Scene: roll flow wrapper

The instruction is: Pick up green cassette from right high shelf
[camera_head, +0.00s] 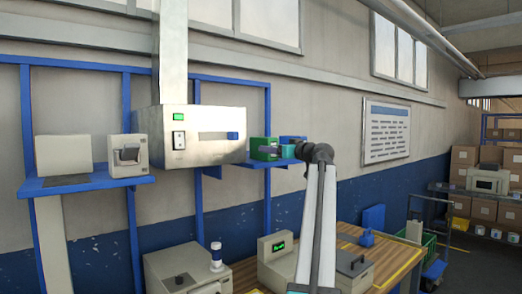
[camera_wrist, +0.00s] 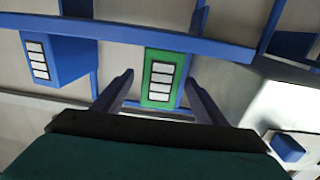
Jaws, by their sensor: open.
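The green cassette (camera_head: 263,146) stands on the right high shelf (camera_head: 258,164), just right of the large beige machine. In the wrist view the green cassette (camera_wrist: 166,57) shows a white label with several fields. My gripper (camera_wrist: 159,78) is open, with one finger on each side of the cassette in that view. The fingers look apart from its sides; whether they reach past its front face I cannot tell. In the head view my gripper (camera_head: 285,151) is at the cassette's right and partly covers it.
A blue cassette (camera_wrist: 55,60) stands beside the green one with a gap; it also shows in the head view (camera_head: 290,139). The beige machine (camera_head: 202,134) with a blue knob (camera_head: 232,135) is close on the other side. A workbench (camera_head: 384,257) with equipment lies below.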

